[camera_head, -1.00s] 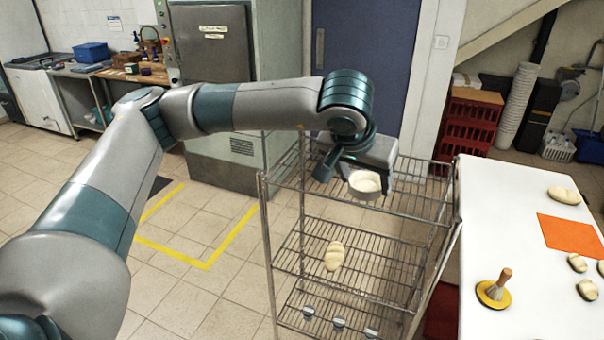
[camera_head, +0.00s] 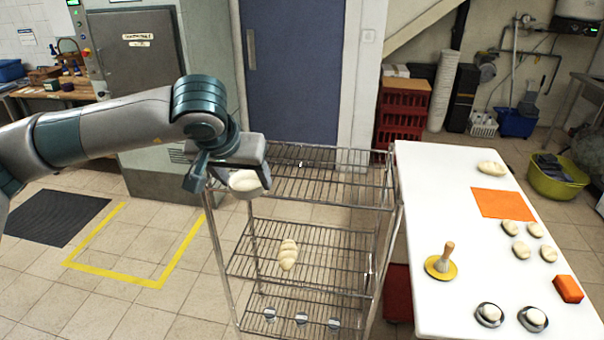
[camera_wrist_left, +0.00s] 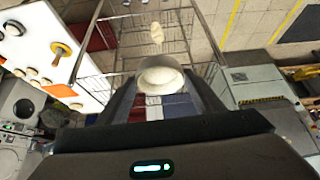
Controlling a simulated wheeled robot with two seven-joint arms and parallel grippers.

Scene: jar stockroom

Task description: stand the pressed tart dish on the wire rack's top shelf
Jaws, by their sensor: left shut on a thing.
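My left gripper (camera_head: 245,172) is shut on a round, pale tart dish (camera_head: 245,184). It holds the dish over the left part of the wire rack's top shelf (camera_head: 330,188). Whether the dish touches the shelf I cannot tell. In the left wrist view the dish (camera_wrist_left: 160,76) sits between the fingers, its pale, rounded inside facing the camera. The rest of the top shelf looks empty. My right gripper is in neither view.
A bread loaf (camera_head: 288,254) lies on the rack's middle shelf, and several small cups stand on the bottom shelf. The white table (camera_head: 430,200) on the right holds a wooden-handled press (camera_head: 441,265), dough pieces, an orange mat (camera_head: 502,204) and two filled dishes.

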